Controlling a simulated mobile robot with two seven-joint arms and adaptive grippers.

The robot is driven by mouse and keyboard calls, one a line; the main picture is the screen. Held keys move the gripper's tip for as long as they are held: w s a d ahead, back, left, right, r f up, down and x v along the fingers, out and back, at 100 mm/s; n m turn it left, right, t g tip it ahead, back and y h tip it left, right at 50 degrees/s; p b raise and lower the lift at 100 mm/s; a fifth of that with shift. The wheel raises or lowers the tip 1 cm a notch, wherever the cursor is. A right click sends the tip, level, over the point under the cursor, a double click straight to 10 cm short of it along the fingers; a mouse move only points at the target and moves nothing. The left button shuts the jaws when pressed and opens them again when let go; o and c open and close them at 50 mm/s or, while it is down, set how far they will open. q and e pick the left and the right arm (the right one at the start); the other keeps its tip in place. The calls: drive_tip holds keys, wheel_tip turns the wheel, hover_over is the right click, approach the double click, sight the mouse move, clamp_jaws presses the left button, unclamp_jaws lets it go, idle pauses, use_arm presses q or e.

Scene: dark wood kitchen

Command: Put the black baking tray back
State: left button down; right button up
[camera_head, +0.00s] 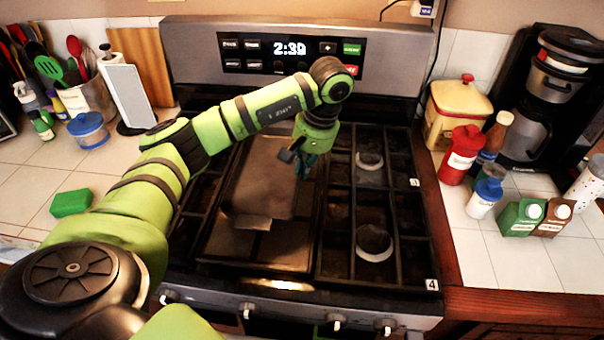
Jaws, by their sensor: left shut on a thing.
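The black baking tray (262,185) is a flat, dark, rectangular sheet with rounded corners in the head view. It is over the left-centre part of the stove top (415,225), above a flat dark plate (255,250). I cannot tell whether it touches the plate. My left gripper (299,162) reaches over from the left and points down at the tray's right edge. It is shut on that edge; its fingertips are partly hidden. My left arm covers part of the stove's left side. My right gripper is not in view.
Burner grates (372,200) lie right of the tray. The stove's back panel (290,50) rises behind. The right counter holds a red-lidded canister (458,110), a red jar (461,155), cartons and a coffee maker (545,100). A green sponge (71,203) lies on the left counter.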

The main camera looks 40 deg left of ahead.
sight(304, 185)
use_arm(q)
drive_tip(key=shift+w+a+f+p, duration=0.2)
drive_tip(key=shift+w+a+f, duration=0.1)
drive_tip(key=shift+w, duration=0.15)
drive_tip(key=shift+w+a+f+p, duration=0.2)
drive_tip(key=shift+w+a, duration=0.1)
drive_tip(key=shift+w, duration=0.1)
drive_tip(key=shift+w+a+f, duration=0.1)
drive_tip(key=shift+f, duration=0.05)
drive_tip(key=x, duration=0.1)
drive_tip(key=p+x, duration=0.1)
drive_tip(key=x, duration=0.1)
drive_tip(key=shift+w+d+f+p, duration=0.1)
drive_tip(key=shift+d+p, duration=0.15)
drive_tip(key=shift+p, duration=0.1)
drive_tip(key=shift+a+f, duration=0.1)
drive_tip(key=shift+f, duration=0.45)
drive_tip(key=c, duration=1.4)
unclamp_jaws()
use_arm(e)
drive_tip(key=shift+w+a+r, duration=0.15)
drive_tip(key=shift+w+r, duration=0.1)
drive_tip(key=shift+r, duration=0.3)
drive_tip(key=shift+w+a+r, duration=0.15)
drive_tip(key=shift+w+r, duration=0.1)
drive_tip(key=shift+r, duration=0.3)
